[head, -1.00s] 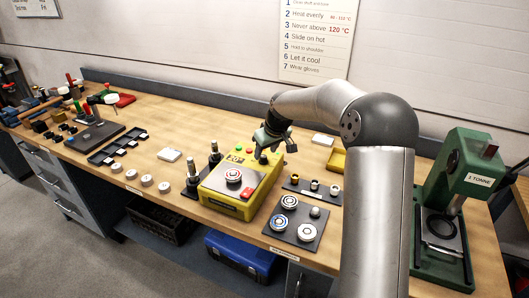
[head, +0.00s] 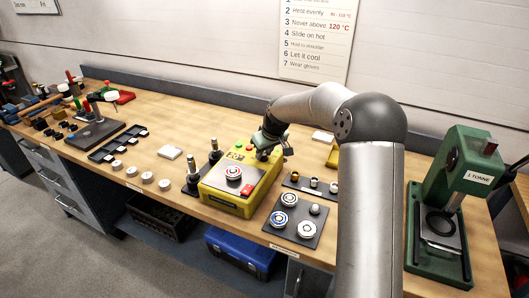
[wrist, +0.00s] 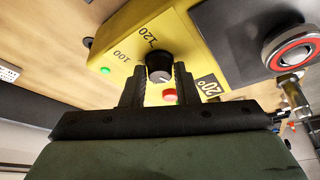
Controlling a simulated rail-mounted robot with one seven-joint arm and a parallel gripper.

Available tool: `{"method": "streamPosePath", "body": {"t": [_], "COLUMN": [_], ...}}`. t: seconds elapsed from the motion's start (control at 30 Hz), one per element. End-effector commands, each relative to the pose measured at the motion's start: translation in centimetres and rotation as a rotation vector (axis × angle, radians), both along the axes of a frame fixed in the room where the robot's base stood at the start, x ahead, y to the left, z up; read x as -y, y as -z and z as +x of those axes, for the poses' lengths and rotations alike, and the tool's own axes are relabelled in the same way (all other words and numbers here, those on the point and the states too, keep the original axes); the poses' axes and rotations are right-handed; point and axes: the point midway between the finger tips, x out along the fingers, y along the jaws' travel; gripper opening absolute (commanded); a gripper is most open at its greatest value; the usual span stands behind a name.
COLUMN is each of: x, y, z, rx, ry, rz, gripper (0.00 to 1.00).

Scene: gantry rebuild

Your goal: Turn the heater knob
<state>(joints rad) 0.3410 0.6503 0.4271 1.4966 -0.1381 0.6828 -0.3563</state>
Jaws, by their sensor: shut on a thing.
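The heater is a yellow box (head: 222,199) on the bench. A dark plate with a red-and-white ringed part (head: 233,172) sits on its top. The black heater knob (wrist: 159,66) shows in the wrist view, by printed marks 100 and 120. A pale pointer line is on its face. My gripper (wrist: 158,80) is shut on the knob, one finger on each side. In the head view my gripper (head: 266,150) is at the heater's back right and covers most of the knob. The heater's display (wrist: 209,88) reads 20° in the wrist view.
A red button (wrist: 169,95) and a green lamp (wrist: 105,70) are close to my fingers. Two dark posts (head: 214,156) stand left of the heater. A dark tray with ringed parts (head: 274,233) lies to the right, and a green press (head: 455,165) stands further right.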

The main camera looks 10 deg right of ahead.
Motion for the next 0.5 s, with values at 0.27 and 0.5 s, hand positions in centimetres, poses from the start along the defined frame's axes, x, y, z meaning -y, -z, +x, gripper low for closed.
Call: {"method": "streamPosePath", "body": {"t": [0.27, 0.5], "x": [-0.17, -0.39], "y": [0.24, 0.32], "z": [-0.01, -0.04], "rx": [0.003, 0.004], "ry": [0.116, 0.319], "rz": [-0.003, -0.003], "gripper": [0.04, 0.04]}}
